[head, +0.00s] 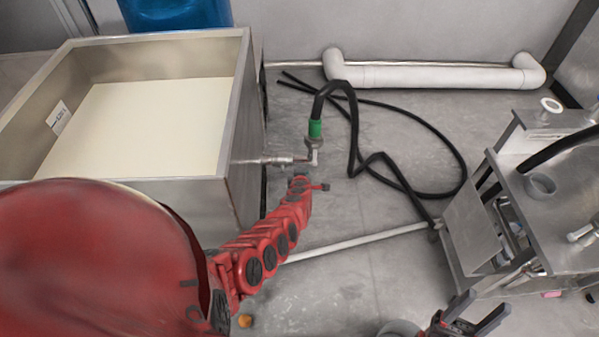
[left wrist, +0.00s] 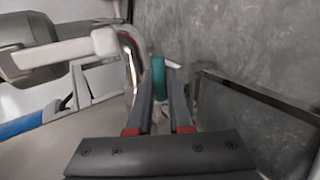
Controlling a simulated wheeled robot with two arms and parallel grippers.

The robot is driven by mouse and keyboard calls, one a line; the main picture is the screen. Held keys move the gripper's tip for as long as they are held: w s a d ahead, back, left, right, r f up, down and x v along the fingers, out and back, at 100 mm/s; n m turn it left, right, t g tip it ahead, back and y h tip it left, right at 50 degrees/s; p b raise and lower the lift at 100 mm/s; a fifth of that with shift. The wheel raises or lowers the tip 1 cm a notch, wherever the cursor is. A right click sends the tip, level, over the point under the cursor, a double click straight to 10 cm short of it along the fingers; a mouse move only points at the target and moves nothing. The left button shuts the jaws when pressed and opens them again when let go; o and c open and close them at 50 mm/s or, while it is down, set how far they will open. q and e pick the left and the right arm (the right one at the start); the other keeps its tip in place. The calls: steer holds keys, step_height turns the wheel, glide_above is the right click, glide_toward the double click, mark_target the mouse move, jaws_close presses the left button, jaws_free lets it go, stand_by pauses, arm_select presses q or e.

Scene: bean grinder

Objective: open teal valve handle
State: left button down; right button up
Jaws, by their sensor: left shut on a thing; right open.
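The teal valve handle (left wrist: 158,78) shows in the left wrist view as a short upright cylinder at the tips of my left gripper's fingers (left wrist: 163,100). The fingers are shut on it. In the head view my red left arm reaches to the valve pipe (head: 275,160) on the tank's right side, with the left gripper (head: 308,185) just below the pipe's end. The teal handle cannot be made out there. A black hose with a green collar (head: 315,129) joins the pipe's end. My right gripper (head: 476,318) is open and empty at the bottom right.
A steel tank (head: 245,100) with a cream-coloured inside stands at the left. A steel machine (head: 562,190) stands at the right. A black hose (head: 440,150) loops over the grey floor. A white pipe (head: 430,77) runs along the back wall. The floor between tank and machine is mostly open.

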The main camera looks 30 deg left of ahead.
arm_select(q)
steer(key=c, duration=0.8)
jaws_free()
steer(key=shift+c, duration=0.2)
steer(key=shift+s+d+r+p, duration=0.15)
steer(key=shift+s+r+p, duration=0.1)
steer(key=shift+p, duration=0.25)
steer(key=p+v, duration=1.3)
steer(key=v, duration=0.3)
steer(key=shift+s+r+p, duration=0.2)
steer(key=shift+s+p, duration=0.05)
steer(key=shift+p, duration=0.05)
steer(key=shift+d, duration=0.1)
